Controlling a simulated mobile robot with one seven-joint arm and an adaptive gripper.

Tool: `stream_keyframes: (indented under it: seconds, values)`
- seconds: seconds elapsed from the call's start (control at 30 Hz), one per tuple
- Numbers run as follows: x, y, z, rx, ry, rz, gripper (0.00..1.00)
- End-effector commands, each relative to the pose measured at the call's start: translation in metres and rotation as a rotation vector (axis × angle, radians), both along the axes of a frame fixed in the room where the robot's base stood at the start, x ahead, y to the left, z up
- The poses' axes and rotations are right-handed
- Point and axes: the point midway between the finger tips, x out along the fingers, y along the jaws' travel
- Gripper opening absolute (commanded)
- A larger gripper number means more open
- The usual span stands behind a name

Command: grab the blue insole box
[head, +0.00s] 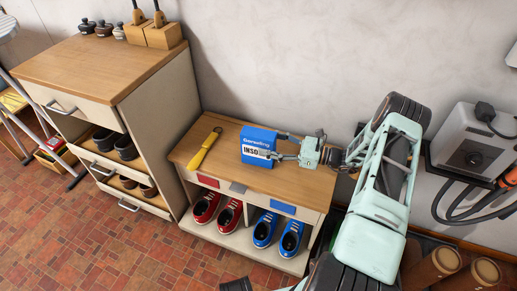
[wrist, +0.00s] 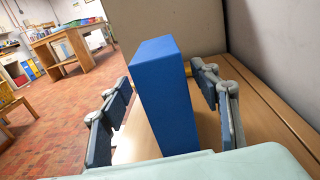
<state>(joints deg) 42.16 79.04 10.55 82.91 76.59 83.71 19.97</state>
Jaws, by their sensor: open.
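In the wrist view the blue box (wrist: 165,95) stands between the two fingers, with a visible gap on each side. My gripper (head: 283,147) reaches in from the right at the box's right side, and its fingers are open around the box. In the wrist view my gripper (wrist: 163,118) shows one finger left of the box and one right of it. The lower part of the box is hidden by my gripper's body in the wrist view.
A yellow shoehorn (head: 205,147) lies on the bench (head: 300,188) left of the box. Red shoes (head: 217,210) and blue shoes (head: 278,230) sit on the shelf below. A taller cabinet (head: 110,75) stands at left. The wall is close behind.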

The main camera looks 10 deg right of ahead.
Motion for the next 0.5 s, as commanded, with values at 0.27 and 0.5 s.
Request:
stream_keyframes:
  seconds: [0.27,0.5]
  values:
    - [0.022,0.033,0.004,-0.001,0.000,0.003,0.56]
    - [0.023,0.034,0.006,-0.001,0.000,0.001,0.55]
